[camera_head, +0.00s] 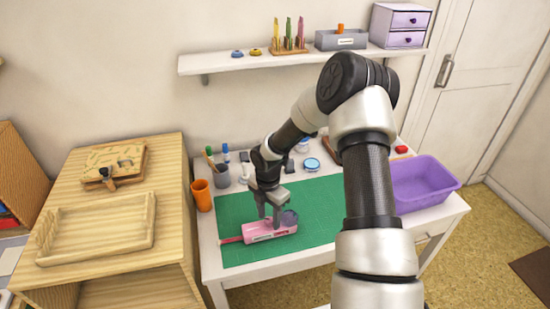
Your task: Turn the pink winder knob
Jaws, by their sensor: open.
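A pink device (262,234) with a dark label lies on the green cutting mat (310,194). A thin red-pink strip (232,240) sticks out from its left end. A greyish round part shows at its right end. My gripper (270,221) points down over the pink device, with its open fingers at or just above the upper side. I cannot tell whether the fingers touch it. No separate pink winder knob can be made out; the fingers cover part of the device.
An orange cup (202,194), a grey pen holder (221,175) and a blue-lidded tin (311,164) stand along the table's left and back. A purple bin (422,184) is at right. A shelf (270,62) hangs above.

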